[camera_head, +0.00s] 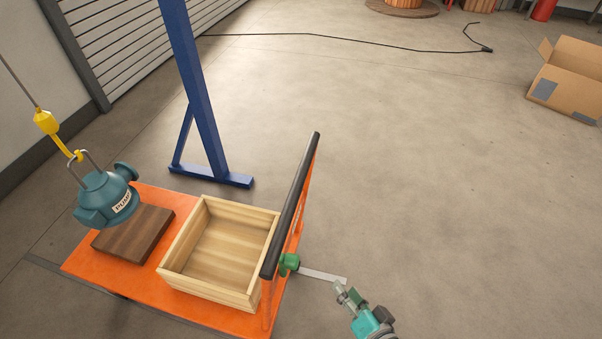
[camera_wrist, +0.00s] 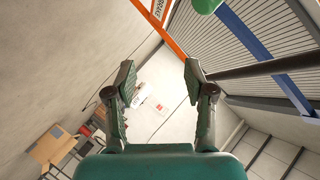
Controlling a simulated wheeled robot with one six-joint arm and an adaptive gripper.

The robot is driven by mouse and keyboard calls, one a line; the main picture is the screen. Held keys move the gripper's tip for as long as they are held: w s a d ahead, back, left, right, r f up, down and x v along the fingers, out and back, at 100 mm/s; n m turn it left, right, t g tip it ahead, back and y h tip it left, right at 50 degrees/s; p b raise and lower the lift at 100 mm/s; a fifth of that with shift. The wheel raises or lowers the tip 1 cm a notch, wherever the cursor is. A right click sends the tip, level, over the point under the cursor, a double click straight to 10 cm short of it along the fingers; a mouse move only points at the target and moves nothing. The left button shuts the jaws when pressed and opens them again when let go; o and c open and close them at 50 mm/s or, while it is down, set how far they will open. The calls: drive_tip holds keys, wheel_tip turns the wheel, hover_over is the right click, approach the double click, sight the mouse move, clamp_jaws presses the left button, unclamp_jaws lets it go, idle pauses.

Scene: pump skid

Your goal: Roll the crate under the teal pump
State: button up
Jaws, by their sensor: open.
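The open wooden crate (camera_head: 168,281) sits on the right part of an orange cart (camera_head: 85,260), beside a dark wooden block (camera_head: 135,250). The teal pump (camera_head: 95,200) hangs from a yellow hook at the left, over or just behind the block; I cannot tell its exact height. The crate is to the right of the pump. The cart has a black push bar (camera_head: 290,205) and a green knob (camera_head: 288,263) with a flat grey strip. The knob also shows in the wrist view (camera_wrist: 207,5). My gripper (camera_head: 346,292) is open and empty, right of the knob near the strip's end.
A blue post (camera_head: 195,90) with a foot stands just behind the cart. A black cable (camera_head: 370,43) lies across the floor at the back. A cardboard box (camera_head: 567,80) stands at the far right. The floor right of the cart is clear.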

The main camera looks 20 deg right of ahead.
drive_tip(key=w+d+r+m+y, duration=0.2)
drive_tip(key=w+r+y, duration=0.3)
drive_tip(key=w, duration=0.7)
drive_tip(key=y, duration=0.3)
approach(301, 174)
drive_tip(key=f, duration=0.1)
drive_tip(key=shift+n, duration=0.3)
drive_tip(key=x, duration=0.7)
drive_tip(key=d+x, duration=0.1)
drive_tip(key=x, duration=0.2)
drive_tip(key=shift+w+a+f, duration=0.25)
drive_tip(key=shift+w, duration=0.35)
clamp_jaws()
